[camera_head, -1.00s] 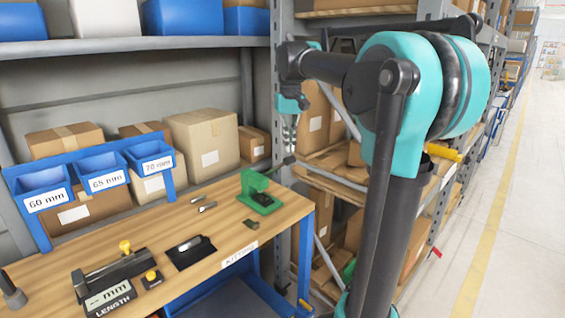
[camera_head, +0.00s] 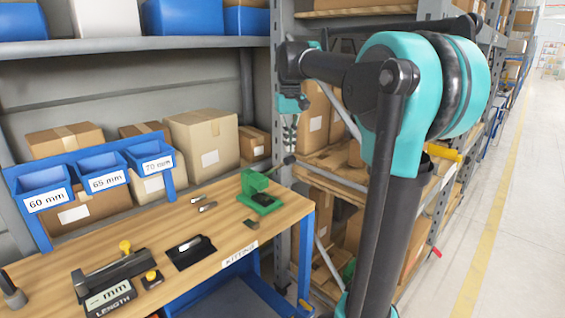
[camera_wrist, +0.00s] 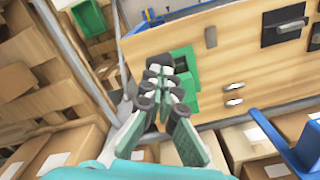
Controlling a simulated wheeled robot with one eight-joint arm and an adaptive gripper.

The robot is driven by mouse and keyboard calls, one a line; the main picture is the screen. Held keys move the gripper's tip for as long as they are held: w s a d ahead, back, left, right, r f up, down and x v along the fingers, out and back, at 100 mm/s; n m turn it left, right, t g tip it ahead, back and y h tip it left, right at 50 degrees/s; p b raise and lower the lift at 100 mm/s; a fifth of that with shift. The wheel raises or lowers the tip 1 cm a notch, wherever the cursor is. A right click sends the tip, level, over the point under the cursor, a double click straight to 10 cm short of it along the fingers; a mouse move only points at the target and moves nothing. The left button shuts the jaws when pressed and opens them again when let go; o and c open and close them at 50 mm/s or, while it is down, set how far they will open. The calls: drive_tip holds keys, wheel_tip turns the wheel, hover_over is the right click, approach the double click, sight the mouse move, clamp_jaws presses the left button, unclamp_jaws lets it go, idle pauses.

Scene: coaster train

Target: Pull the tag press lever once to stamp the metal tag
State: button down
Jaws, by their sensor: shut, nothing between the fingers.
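The green tag press (camera_head: 260,196) stands at the right end of the wooden workbench. Its dark lever (camera_head: 278,168) slants up and right from the press top. A small dull metal plate, which may be the tag (camera_head: 251,222), lies on the bench in front of the press; it also shows in the wrist view (camera_wrist: 210,37). My gripper (camera_head: 289,145) hangs above the lever's outer end, against the shelf post. In the wrist view my gripper (camera_wrist: 162,72) is shut and empty, over the left side of the green press (camera_wrist: 186,70). The fingers hide the lever there; contact cannot be told.
Two small metal pieces (camera_head: 202,203) lie left of the press. A dark plate (camera_head: 191,252) and the length gauge (camera_head: 110,282) are further left. Blue bins (camera_head: 100,172) and cardboard boxes (camera_head: 203,140) stand behind. A grey shelf post (camera_head: 283,80) rises close beside my gripper.

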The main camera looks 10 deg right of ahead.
drive_tip(key=shift+f, duration=0.2)
drive_tip(key=shift+s+d+f, duration=0.15)
drive_tip(key=shift+s+f, duration=0.05)
drive_tip(key=shift+f, duration=1.1)
drive_tip(key=shift+s+d+f, duration=0.1)
drive_tip(key=shift+s+f, duration=0.05)
drive_tip(key=shift+f, duration=1.15)
drive_tip(key=shift+f, duration=0.2)
drive_tip(key=shift+s+d+f, duration=0.15)
drive_tip(key=shift+s+f, duration=0.05)
drive_tip(key=shift+f, duration=0.35)
drive_tip(key=shift+s+d+f, duration=0.15)
drive_tip(key=shift+f, duration=0.55)
wheel_tip(320, 180, up, 11)
hover_over(291, 158)
drive_tip(key=s+d, duration=0.1)
drive_tip(key=shift+r, duration=0.2)
idle(1.3)
drive_tip(key=shift+d, duration=0.1)
